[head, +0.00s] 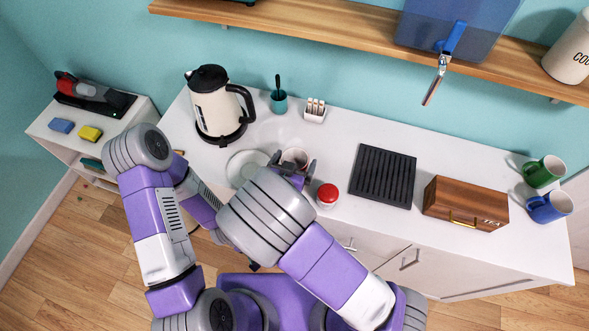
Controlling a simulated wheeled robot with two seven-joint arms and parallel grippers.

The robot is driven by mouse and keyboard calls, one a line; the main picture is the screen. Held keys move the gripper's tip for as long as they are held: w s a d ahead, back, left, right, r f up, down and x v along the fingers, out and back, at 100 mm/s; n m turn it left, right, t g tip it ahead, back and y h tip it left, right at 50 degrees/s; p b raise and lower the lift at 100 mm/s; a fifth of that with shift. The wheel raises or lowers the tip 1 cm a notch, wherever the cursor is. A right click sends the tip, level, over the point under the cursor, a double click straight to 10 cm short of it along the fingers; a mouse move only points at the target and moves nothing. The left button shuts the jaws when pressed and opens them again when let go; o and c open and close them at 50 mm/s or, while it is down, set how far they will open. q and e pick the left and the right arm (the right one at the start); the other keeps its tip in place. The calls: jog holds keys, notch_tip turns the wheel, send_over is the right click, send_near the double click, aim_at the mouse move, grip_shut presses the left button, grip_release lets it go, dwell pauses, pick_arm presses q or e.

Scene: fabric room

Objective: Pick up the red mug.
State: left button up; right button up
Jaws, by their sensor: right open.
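My right gripper (293,165) is over the counter, its fingers open around or just above a small round cup (296,154). The cup has a pale rim and a darker inside; most of its body is hidden by the gripper, so I cannot tell whether its outside is red. No plainly red mug shows. A green mug (543,171) and a blue mug (548,207) stand at the counter's right end.
A white plate (243,165) lies left of the gripper, and a red-lidded jar (327,194) stands close to its right. A kettle (214,110), a teal cup (279,102), a black rack (383,175) and a wooden tea box (465,203) stand on the counter (340,135).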

jog(key=c, duration=1.1)
jog(key=shift+c, duration=0.3)
jog(key=shift+r, duration=0.25)
